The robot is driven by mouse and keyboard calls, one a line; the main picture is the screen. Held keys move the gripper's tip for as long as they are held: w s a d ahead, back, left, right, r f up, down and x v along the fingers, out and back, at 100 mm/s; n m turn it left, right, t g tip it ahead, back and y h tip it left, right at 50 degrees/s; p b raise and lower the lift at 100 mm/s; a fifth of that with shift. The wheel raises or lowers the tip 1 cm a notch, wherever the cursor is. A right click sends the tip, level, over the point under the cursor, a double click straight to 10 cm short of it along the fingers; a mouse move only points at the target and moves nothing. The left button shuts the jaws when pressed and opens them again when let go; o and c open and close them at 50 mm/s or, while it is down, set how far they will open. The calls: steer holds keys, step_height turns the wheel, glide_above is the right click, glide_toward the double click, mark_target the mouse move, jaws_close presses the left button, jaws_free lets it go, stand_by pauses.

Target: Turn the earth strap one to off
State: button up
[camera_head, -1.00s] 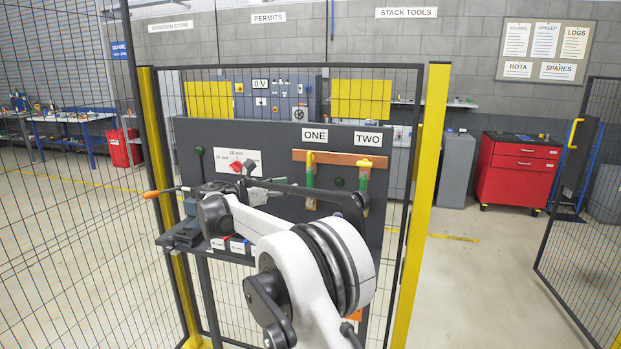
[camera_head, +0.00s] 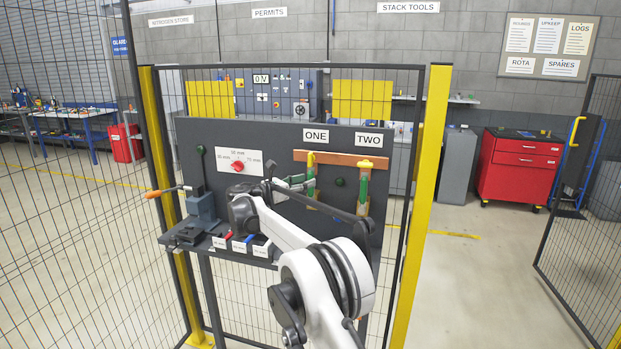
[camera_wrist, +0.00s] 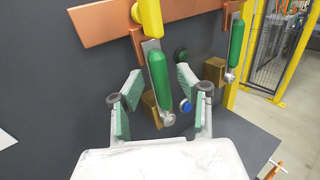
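Earth strap one (camera_head: 311,164) hangs under the ONE label (camera_head: 315,135) on the grey panel, largely hidden by my gripper in the head view. In the wrist view its green handle (camera_wrist: 158,72) is nearly upright, with a yellow part (camera_wrist: 150,18) at the copper bar (camera_wrist: 105,20) and its lower end at a brass block (camera_wrist: 151,108). My gripper (camera_wrist: 159,82) is open, its green-padded fingers to either side of the handle in the picture. I see no contact. Strap two (camera_head: 364,183) hangs upright to the right, under the TWO label (camera_head: 369,140).
A dark green round knob (camera_wrist: 181,55) and a blue one (camera_wrist: 185,105) sit close to the handle. Yellow posts (camera_head: 422,190) and mesh fencing frame the panel.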

steer(key=shift+x, duration=1.4)
jaws_close()
